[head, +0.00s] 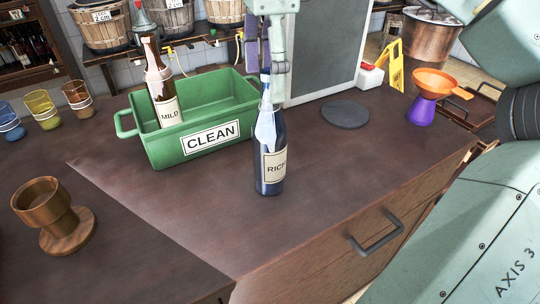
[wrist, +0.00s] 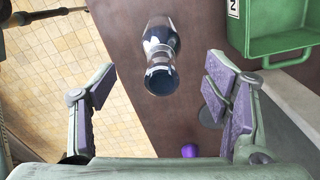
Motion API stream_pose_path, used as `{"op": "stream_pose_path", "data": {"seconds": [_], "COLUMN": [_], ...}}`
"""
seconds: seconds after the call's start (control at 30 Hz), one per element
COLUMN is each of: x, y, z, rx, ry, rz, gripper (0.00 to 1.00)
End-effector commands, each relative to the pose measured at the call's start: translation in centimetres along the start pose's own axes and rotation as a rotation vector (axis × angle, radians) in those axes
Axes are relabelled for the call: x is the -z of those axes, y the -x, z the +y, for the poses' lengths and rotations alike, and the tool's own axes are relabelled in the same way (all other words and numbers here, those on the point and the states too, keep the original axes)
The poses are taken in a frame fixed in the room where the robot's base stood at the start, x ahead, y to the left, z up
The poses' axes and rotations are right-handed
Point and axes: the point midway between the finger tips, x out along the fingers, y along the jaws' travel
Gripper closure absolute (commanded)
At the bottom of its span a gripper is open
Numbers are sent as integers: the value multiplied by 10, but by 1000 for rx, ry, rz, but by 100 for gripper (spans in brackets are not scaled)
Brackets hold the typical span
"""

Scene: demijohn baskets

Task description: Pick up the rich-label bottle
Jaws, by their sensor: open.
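The rich-label bottle (head: 269,150) is dark blue with a cream label reading RICH. It stands upright on the brown counter, just right of the green CLEAN bin. My gripper (head: 263,45) is above and behind its neck in the head view, partly overlapping the bottle top. In the wrist view the bottle (wrist: 160,55) shows from above, ahead of and between the open fingers (wrist: 160,95), touching neither. The fingers have purple pads, and nothing is held between them.
The green bin (head: 190,135) holds a brown MILD bottle (head: 165,95). A dark round disc (head: 345,114), an orange funnel (head: 438,83) on a purple base and a wooden cup (head: 45,205) stand on the counter. The counter front right of the bottle is clear.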

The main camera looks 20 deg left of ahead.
Motion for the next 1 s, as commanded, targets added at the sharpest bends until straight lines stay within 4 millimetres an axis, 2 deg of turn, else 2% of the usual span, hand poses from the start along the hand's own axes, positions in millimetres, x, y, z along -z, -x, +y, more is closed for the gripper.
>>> {"op": "stream_pose_path", "data": {"seconds": [0.03, 0.27, 0.53, 0.83, 1.0], "x": [0, 0, 1, 1, 1], "y": [-18, -35, -71, -77, -77], "z": [0, 0, 0, 0, 0], "rx": [-1, -2, -2, 0, 0], "ry": [1, 3, 1, 1, 1], "rz": [-2, -3, -1, -1, 0], "gripper": [30, 30, 30, 30, 41]}}
